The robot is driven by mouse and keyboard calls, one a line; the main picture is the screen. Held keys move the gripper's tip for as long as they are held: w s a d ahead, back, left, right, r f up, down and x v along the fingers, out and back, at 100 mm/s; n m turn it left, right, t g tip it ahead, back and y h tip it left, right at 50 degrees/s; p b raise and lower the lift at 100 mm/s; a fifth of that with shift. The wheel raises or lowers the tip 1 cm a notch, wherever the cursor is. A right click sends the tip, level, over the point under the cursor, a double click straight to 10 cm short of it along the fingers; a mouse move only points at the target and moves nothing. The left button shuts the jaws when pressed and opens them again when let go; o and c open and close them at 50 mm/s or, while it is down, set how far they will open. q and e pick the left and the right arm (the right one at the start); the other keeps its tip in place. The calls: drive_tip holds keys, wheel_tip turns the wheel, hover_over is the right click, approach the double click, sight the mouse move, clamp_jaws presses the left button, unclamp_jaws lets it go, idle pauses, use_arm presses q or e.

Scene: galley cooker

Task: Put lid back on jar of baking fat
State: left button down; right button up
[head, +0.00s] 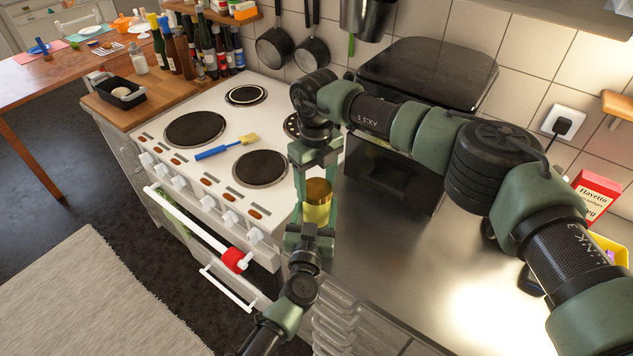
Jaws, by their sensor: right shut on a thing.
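A small jar (316,213) with a yellowish body and a gold lid (318,190) is between my two grippers, in front of the cooker's right edge. The lid is at the top of the jar body; I cannot tell whether it is seated or just above it. My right gripper (317,182) comes down from above and is shut with its fingers either side of the lid. My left gripper (311,229) points up from below, with its fingers around the lower jar. Its grip on the jar is partly hidden.
The white cooker (213,150) has several hotplates and a yellow-and-blue brush (227,147) on top. A dark appliance (425,75) stands behind my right arm. The steel worktop (400,260) is mostly clear. A red box (590,197) stands at the right.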

drive_tip(key=m, duration=0.7)
drive_tip(key=shift+w+d+m, duration=0.1)
drive_tip(key=shift+w+m, duration=0.05)
drive_tip(key=shift+m, duration=0.15)
use_arm(q)
drive_tip(key=shift+d, duration=0.1)
use_arm(e)
drive_tip(key=m, duration=0.7)
drive_tip(key=shift+d, duration=0.1)
drive_tip(key=m, duration=0.6)
drive_tip(key=shift+d+m, duration=0.1)
drive_tip(key=shift+m, duration=0.3)
use_arm(q)
drive_tip(key=shift+f, duration=0.1)
use_arm(e)
drive_tip(key=m, duration=0.4)
drive_tip(key=shift+m, duration=0.3)
drive_tip(key=o, duration=1)
drive_tip(key=shift+d, duration=0.1)
drive_tip(key=o, duration=0.4)
wheel_tip(320, 180, up, 12)
